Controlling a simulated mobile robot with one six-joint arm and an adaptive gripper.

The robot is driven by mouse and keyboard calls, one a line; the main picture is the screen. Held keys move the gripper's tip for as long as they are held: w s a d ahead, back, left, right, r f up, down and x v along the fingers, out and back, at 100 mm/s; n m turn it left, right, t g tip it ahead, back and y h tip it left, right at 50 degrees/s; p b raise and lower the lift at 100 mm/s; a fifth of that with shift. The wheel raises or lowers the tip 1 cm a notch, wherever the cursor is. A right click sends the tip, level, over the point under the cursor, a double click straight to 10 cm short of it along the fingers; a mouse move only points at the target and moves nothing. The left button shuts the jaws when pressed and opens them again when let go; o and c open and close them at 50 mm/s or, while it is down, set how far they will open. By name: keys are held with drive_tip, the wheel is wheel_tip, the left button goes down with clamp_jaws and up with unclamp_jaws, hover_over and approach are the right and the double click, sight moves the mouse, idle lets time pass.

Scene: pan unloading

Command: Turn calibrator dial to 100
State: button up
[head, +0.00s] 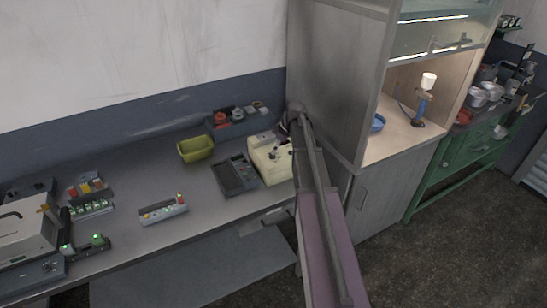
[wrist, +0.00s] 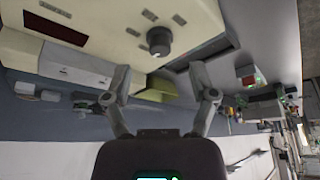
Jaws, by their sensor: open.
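The calibrator is a cream box (head: 270,163) at the right end of the bench in the head view, partly hidden behind my arm. In the wrist view the cream box (wrist: 105,18) fills the top, seen upside down. Its grey round dial (wrist: 159,41) sticks out from the panel, with small dark labels around it too blurred to read. My gripper (wrist: 159,72) is open and empty. Its two fingers are spread below the dial in the picture, one to each side, apart from it. The dial's setting cannot be read.
A dark tray device (head: 235,175) lies left of the calibrator. A yellow-green bin (head: 195,148) and a grey parts box (head: 238,121) stand behind. A small rack (head: 163,209) sits farther left. A tall grey cabinet (head: 335,75) rises close on the right.

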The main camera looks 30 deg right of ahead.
drive_tip(key=shift+b+x, duration=1.45)
drive_tip(key=shift+x, duration=0.45)
clamp_jaws()
drive_tip(key=shift+d, duration=0.15)
